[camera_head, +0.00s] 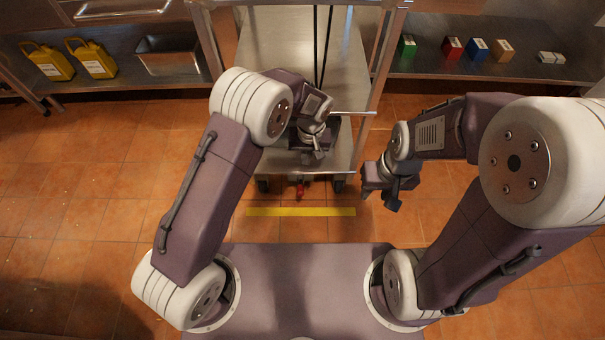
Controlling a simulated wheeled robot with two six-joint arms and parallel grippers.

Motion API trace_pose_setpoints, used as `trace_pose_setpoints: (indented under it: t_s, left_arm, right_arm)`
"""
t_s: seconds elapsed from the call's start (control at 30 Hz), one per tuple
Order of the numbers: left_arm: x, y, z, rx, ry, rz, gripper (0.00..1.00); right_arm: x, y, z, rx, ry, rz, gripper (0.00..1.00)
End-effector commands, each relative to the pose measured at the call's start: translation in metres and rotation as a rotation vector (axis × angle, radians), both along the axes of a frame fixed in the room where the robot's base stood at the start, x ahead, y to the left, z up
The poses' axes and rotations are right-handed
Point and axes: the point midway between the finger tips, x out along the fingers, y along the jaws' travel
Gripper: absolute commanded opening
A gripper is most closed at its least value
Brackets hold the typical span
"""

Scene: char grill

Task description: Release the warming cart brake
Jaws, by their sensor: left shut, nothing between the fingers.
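The warming cart (345,75) is a metal frame with shelves, standing at the top centre of the head view. A small red part (300,190), which looks like the brake pedal, sticks out at the cart's lower front edge between two dark casters. My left gripper (315,155) is shut and empty, over the cart's front end and above the red part in the picture. Its wrist hides some of the cart's front. My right gripper (390,200) hangs to the right of the cart, apart from it; its finger opening is not clear.
A yellow floor line (300,212) lies in front of the cart. Yellow jugs (92,60) and a metal pan (170,56) sit on the left shelf. Small coloured boxes (477,50) sit on the right shelf. The tiled floor on the left is clear.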

Motion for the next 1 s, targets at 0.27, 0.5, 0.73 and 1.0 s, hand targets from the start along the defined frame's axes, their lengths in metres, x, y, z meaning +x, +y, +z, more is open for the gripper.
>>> trace_pose_setpoints:
  t_s: [0.27,0.5,0.73,1.0]
  left_arm:
    - [0.003,0.004,-0.064,0.002,0.002,-0.001,0.0]
    - [0.002,0.009,-0.111,0.001,0.001,-0.001,0.0]
    - [-0.012,0.013,-0.128,0.0,0.001,-0.001,0.0]
    - [-0.013,0.014,-0.128,0.0,0.0,-0.001,0.0]
  right_arm:
    - [0.0,0.0,-0.042,0.0,0.0,0.0,0.36]
    - [0.0,0.0,-0.075,0.0,0.0,0.0,0.36]
    - [0.0,0.0,-0.091,0.0,0.0,0.0,0.36]
    - [0.0,0.0,-0.09,0.0,0.0,0.0,0.36]
